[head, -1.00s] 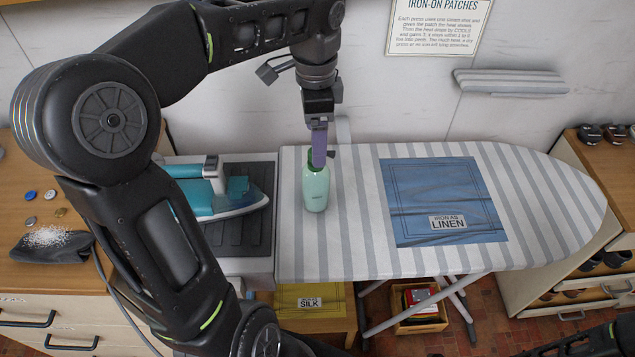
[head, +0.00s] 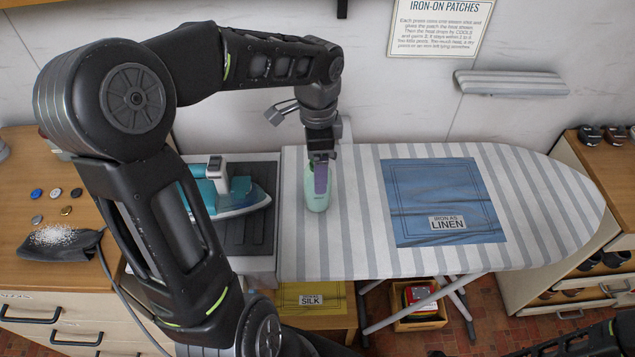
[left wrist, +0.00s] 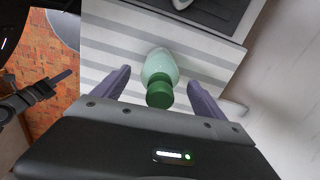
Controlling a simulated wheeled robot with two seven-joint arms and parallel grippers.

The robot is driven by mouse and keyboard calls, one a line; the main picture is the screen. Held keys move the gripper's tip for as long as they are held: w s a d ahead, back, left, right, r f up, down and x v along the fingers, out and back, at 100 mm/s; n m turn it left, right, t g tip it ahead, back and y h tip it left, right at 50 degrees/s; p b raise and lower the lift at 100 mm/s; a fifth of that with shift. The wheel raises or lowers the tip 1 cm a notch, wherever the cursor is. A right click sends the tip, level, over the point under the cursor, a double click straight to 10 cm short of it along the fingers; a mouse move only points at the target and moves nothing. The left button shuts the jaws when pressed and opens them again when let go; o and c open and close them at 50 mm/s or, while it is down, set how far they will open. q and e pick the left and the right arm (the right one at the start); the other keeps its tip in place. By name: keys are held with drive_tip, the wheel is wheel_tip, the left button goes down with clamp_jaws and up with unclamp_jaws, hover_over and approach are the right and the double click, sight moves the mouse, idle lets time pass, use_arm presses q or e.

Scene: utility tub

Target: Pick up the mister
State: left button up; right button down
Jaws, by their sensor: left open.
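The mister is a pale green bottle (head: 317,194) standing upright on the striped ironing board (head: 350,255). My left gripper (head: 320,180) is open and has come down over it from above, with a purple finger in front of the bottle. In the left wrist view the mister's dark green cap (left wrist: 159,92) and pale body (left wrist: 160,66) sit between the two spread purple fingers, with a gap on each side. My right gripper (left wrist: 58,84) shows only partly at the left of the left wrist view; its opening is unclear.
A teal iron (head: 235,196) rests on a dark pad (head: 252,235) left of the mister. A blue linen patch (head: 440,190) lies to the right on the board. The wall is close behind. Buttons and a dark pouch (head: 60,245) lie on the left cabinet.

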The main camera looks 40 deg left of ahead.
use_arm(q)
drive_tip(key=shift+f, duration=0.25)
drive_tip(key=shift+c, duration=0.3)
clamp_jaws()
idle(0.8)
